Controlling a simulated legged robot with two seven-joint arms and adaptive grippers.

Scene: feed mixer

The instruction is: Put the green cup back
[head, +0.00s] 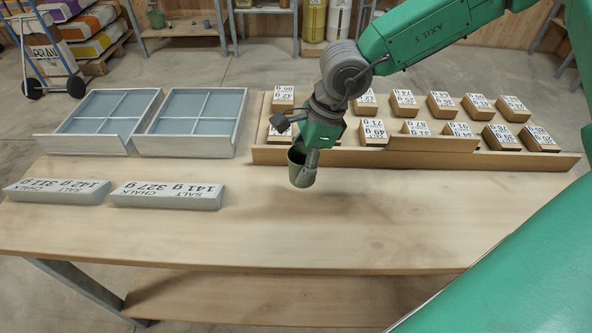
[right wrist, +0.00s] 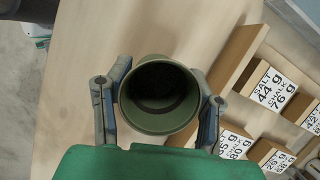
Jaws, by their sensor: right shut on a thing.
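The green cup (head: 299,169) is in my right gripper (head: 305,160), above the middle of the table in front of the wooden rack. In the right wrist view the cup (right wrist: 157,95) sits between the two fingers of my right gripper (right wrist: 158,100), with its round mouth facing the camera and its inside dark and apparently empty. The fingers are shut on its sides. In the head view the cup hangs a little tilted, and I cannot tell its exact height over the table. My left gripper is not in view.
A wooden rack (head: 420,158) with several labelled blocks stands at the back right. Two grey trays with blue compartments (head: 105,112) (head: 196,110) stand at the back left. Two label wedges (head: 57,191) (head: 167,196) lie before them. The table front (head: 300,240) is clear.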

